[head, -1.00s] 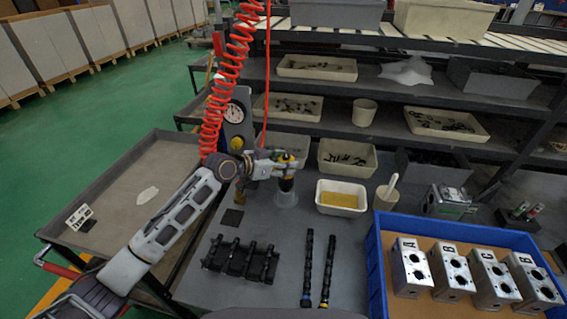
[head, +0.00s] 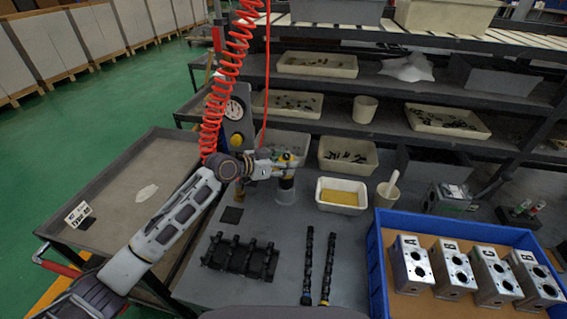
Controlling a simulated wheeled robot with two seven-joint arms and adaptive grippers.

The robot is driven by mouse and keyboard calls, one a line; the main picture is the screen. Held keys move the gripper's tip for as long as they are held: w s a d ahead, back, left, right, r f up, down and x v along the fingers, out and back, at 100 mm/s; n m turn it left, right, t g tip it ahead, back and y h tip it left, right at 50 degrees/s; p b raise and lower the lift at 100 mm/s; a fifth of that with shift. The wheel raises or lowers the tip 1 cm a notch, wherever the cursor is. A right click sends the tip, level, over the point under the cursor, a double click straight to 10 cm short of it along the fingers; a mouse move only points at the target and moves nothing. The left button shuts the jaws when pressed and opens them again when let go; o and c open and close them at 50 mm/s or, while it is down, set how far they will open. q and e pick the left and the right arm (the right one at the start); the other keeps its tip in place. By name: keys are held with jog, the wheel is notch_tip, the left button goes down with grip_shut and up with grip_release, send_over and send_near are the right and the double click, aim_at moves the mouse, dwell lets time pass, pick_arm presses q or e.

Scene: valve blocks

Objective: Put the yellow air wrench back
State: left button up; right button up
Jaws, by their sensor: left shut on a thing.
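The yellow and black air wrench (head: 287,182) is upright at the back of the table, with its lower end in or right at a clear round holder (head: 286,196). I cannot tell whether it rests on the holder. My left gripper (head: 284,165) is shut on the wrench's upper part and partly hides it. A thin red line hangs above the wrench, beside a coiled red hose (head: 222,90). My right gripper is not in view.
A black rack (head: 240,257) and two dark shafts (head: 317,265) lie in front. A tray of yellow material (head: 341,197) and a cup (head: 387,195) stand to the right. A blue crate (head: 378,270) holds several lettered metal blocks (head: 410,265). Shelves stand behind.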

pick_arm(q)
jog(key=shift+f, duration=0.2)
dwell(0.5)
jog(key=shift+f+b, duration=0.1)
jog(key=shift+b, duration=0.25)
jog(key=o, duration=1.4)
jog(key=shift+f, duration=0.4)
jog(key=shift+v, duration=4.1)
jog(key=shift+r, duration=0.35)
